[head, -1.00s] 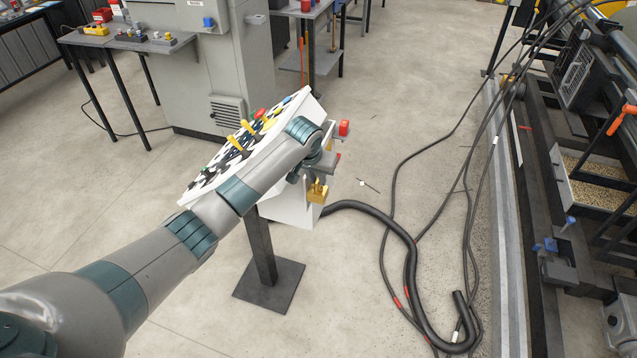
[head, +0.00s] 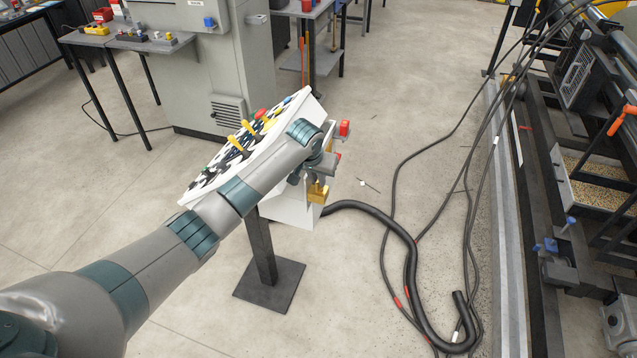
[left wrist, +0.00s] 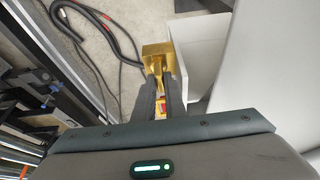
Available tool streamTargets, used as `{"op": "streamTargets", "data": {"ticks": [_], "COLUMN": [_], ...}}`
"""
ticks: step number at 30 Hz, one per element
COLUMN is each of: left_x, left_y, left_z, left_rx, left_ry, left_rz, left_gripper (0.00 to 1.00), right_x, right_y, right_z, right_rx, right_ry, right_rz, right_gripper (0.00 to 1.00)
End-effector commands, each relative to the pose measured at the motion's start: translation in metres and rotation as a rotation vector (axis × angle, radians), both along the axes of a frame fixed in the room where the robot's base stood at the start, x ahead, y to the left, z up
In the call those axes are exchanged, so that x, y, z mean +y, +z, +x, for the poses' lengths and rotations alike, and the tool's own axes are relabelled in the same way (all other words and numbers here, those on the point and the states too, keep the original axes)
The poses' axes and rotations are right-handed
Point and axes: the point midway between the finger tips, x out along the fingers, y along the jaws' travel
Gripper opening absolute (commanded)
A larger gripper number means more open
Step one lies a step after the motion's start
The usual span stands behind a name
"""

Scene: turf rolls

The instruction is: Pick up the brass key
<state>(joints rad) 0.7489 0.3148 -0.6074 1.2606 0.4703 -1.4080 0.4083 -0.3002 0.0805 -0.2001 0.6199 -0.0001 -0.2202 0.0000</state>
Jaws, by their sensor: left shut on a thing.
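The brass key (head: 318,193) shows as a small gold piece beside the right end of the white control box (head: 292,208), just below my left wrist. In the left wrist view the brass key (left wrist: 157,52) is a wide gold piece at the tips of my left gripper (left wrist: 159,82). The two dark fingers are closed on its narrower part. In the head view my left gripper (head: 309,176) is partly hidden by my own wrist. I cannot tell whether the key touches the box. My right gripper is out of view.
The box stands on a dark post with a square base plate (head: 270,286). A red button (head: 344,128) sticks out at its right side. A thick black hose (head: 400,231) and thin cables lie on the floor to the right. Machinery (head: 560,240) lines the right edge.

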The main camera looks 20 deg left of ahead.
Motion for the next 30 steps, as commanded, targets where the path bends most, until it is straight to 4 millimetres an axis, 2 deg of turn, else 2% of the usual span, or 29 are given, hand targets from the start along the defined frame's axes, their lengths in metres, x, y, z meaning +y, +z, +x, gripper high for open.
{"op": "streamTargets", "data": {"ticks": [8, 13, 24, 30], "left_x": [0.0, -0.001, -0.071, -0.099], "left_y": [0.015, 0.039, 0.08, 0.099], "left_z": [0.002, 0.002, 0.016, 0.022], "left_rx": [-0.005, -0.007, -0.004, -0.003], "left_ry": [0.0, -0.001, -0.004, -0.002], "left_rz": [-0.001, -0.003, -0.002, -0.002], "left_gripper": [0.0, 0.0, 0.0, 0.0], "right_x": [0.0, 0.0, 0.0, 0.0], "right_y": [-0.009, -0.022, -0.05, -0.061], "right_z": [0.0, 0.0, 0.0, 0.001], "right_rx": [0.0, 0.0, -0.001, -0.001], "right_ry": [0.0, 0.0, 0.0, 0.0], "right_rz": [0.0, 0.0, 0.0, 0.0], "right_gripper": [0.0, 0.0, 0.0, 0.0]}}
